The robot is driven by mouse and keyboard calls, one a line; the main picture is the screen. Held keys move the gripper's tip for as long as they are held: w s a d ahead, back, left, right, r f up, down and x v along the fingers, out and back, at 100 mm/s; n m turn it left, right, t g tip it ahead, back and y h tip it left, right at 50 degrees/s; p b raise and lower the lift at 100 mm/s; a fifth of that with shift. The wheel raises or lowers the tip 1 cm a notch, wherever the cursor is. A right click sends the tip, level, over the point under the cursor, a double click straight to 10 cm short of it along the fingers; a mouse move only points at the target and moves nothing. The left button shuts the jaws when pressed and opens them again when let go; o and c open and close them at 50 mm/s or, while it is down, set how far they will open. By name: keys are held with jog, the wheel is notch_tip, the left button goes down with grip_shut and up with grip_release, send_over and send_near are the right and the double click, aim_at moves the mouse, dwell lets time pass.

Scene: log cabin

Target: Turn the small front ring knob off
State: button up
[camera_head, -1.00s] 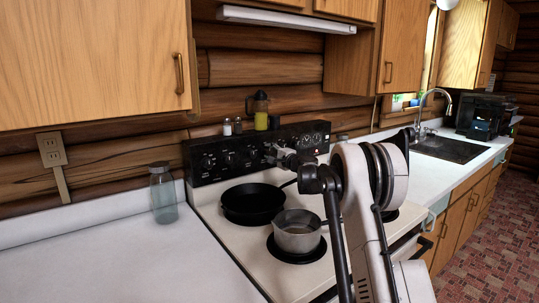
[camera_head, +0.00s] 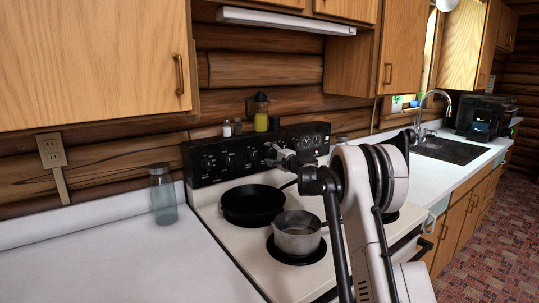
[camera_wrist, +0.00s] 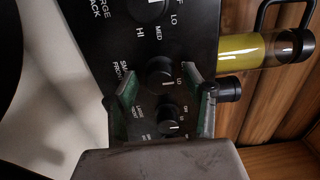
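The black stove control panel (camera_wrist: 195,40) fills the middle of the wrist view. The small front ring knob (camera_wrist: 160,75) is a round black knob beside lettering that seems to read "SMALL FRONT". My gripper (camera_wrist: 161,88) is open, with one green-padded finger on each side of this knob. Gaps show between the pads and the knob. In the head view my gripper (camera_head: 272,154) is at the panel (camera_head: 200,174), and it partly hides the knobs there.
Another knob (camera_wrist: 172,120) sits between my fingers nearer the palm, and a large-back knob (camera_wrist: 152,5) is above. A yellow-filled bottle (camera_wrist: 250,48) stands behind the panel. A black skillet (camera_head: 253,204) and a saucepan (camera_head: 297,232) stand on the stove below my arm.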

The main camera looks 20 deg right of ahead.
jog(key=shift+s, duration=0.15)
jog(key=v, duration=1.1)
jog(key=shift+s+d, duration=0.2)
jog(key=shift+s, duration=0.15)
